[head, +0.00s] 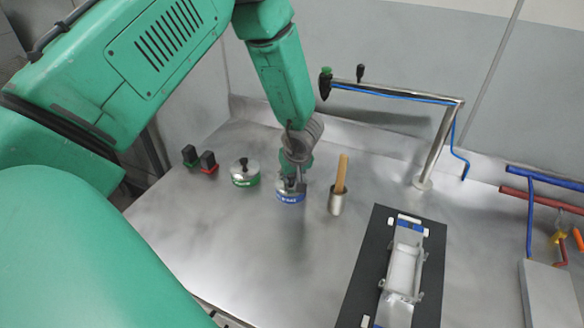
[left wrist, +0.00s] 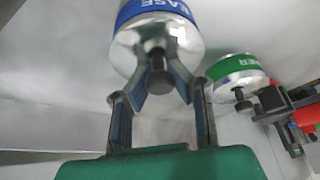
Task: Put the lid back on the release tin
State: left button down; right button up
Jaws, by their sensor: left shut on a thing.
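The release tin (head: 290,198) has a blue label and stands on the metal bench in the head view. In the left wrist view its blue label (left wrist: 158,8) shows at the top, with part of the lettering readable. The silver lid (left wrist: 140,48) is at the tin's top, with a dark knob standing out from it; I cannot tell whether it is fully seated. My left gripper (head: 293,183) reaches down from above and is shut on the lid's knob (left wrist: 160,80). The gripper hides much of the lid in the head view. My right gripper is not in view.
A green-labelled tin (head: 245,178) with its lid on stands left of the release tin. A wooden-handled tool in a metal cup (head: 336,203) stands close on the right. A black mat (head: 375,250) holds a grey part.

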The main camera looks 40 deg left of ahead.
pick_arm(q)
jog(key=shift+d+p, duration=0.2)
jog(key=shift+p, duration=0.2)
jog(key=shift+a, duration=0.15)
dwell(0.4)
jog(key=c, duration=0.9)
grip_release()
jog(key=shift+r, duration=0.1)
notch_tip(320, 180, up, 2)
jog(key=p, duration=0.3)
jog(key=shift+r, duration=0.2)
jog(key=shift+r+p, duration=1)
jog(key=shift+r, duration=1.25)
